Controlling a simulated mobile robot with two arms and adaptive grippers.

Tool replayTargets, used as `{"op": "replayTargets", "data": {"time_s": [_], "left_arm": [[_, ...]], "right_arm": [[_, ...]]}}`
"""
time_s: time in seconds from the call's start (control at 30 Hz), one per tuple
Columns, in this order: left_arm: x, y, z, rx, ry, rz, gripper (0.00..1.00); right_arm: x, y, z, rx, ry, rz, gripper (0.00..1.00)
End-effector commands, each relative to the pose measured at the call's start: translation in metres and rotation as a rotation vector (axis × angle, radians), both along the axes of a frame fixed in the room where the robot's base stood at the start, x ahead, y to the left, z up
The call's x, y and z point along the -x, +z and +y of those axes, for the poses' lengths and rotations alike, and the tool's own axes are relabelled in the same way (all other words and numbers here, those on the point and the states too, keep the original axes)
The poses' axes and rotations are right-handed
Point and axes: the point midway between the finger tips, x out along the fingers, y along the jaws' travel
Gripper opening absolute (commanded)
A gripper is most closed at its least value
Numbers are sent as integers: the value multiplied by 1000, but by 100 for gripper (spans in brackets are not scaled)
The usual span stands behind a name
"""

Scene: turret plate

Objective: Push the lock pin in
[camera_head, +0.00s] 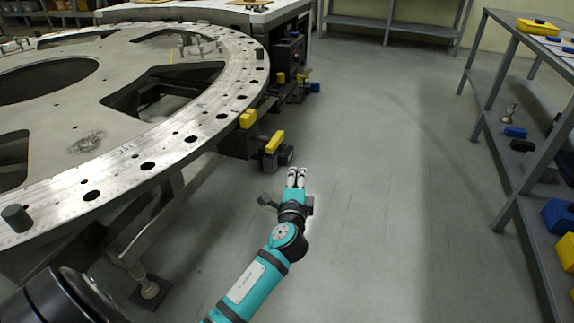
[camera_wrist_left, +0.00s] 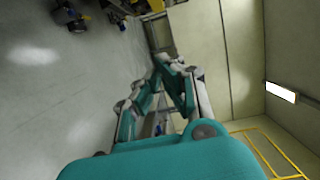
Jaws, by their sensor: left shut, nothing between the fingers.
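The round metal turret plate (camera_head: 190,140), with holes along its rim, fills the left of the head view. At its right edge sit a yellow block (camera_head: 248,118) and, below it, a yellow-topped dark part (camera_head: 274,142) with a black cylindrical end (camera_head: 284,156). I cannot tell which part is the lock pin. My left gripper (camera_head: 296,172) is shut and empty. In the head view it appears just right of and below the black end, apart from it. Its teal fingers also show in the left wrist view (camera_wrist_left: 168,68), pointing at open room. My right gripper is out of view.
A dark box (camera_head: 288,55) with small yellow and blue parts stands beyond, beside the plate. A metal shelf (camera_head: 505,205) with blue and yellow items stands at the right. The grey floor (camera_head: 390,150) between is clear. The wrist view shows a yellow railing (camera_wrist_left: 270,150).

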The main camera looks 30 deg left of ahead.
Motion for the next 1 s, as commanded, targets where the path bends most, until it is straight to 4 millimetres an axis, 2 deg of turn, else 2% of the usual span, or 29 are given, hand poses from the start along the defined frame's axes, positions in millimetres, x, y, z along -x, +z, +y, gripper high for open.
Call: {"op": "replayTargets", "data": {"time_s": [0.1, 0.47, 0.57, 0.77, 1.0], "left_arm": [[1, 9, 2, -18, 9, -17, 0], [-4, 9, 4, -16, 7, -15, 0], [-14, 9, 9, -15, 6, -16, 0], [-50, 9, 28, -16, 8, -17, 0], [-91, 8, 52, -14, 9, -14, 0]], "right_arm": [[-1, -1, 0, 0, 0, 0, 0], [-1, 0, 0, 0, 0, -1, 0], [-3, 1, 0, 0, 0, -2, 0], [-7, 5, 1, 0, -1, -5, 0], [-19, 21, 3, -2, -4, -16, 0]]}}
